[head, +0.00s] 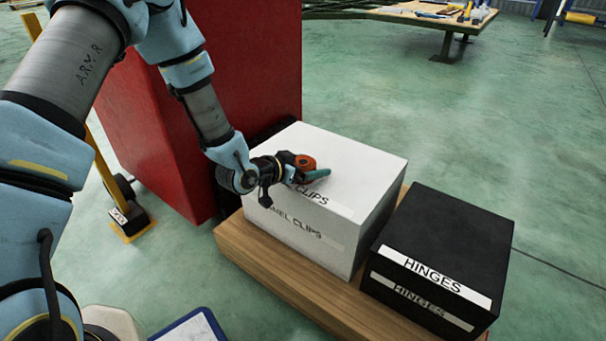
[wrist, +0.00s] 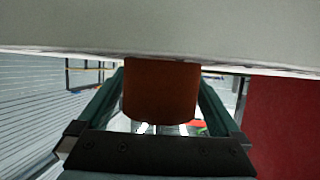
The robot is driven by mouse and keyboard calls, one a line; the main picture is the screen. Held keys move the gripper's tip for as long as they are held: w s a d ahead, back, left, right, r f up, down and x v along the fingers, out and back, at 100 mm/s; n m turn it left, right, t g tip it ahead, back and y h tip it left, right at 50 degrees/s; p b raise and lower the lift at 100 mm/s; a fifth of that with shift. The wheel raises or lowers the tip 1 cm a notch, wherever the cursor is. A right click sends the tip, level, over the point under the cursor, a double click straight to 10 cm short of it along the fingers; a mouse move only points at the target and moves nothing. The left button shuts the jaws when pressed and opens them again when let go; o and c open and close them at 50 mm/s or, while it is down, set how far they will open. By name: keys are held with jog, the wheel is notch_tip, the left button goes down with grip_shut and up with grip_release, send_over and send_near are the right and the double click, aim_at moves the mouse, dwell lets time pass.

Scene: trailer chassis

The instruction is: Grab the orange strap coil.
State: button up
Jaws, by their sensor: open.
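The orange strap coil (head: 305,162) sits on top of the white box (head: 356,166), near its left part. In the wrist view the coil (wrist: 160,92) is a dark orange round body between the two green fingers. My gripper (head: 314,178) is at the coil, low over the box top, with a green finger on its near side in the head view. The fingers are open, one on each side of the coil in the wrist view (wrist: 161,100). Whether either finger touches the coil cannot be told. Part of the coil is hidden behind my gripper in the head view.
The white box, labelled for clips, stands on a wooden board (head: 285,282). A black box (head: 440,245) labelled HINGES stands to its right. A tall red block (head: 225,90) rises behind and left, close to my arm. Open green floor lies to the right.

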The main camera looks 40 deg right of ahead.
jog(key=shift+d, duration=0.15)
jog(key=c, duration=1.4)
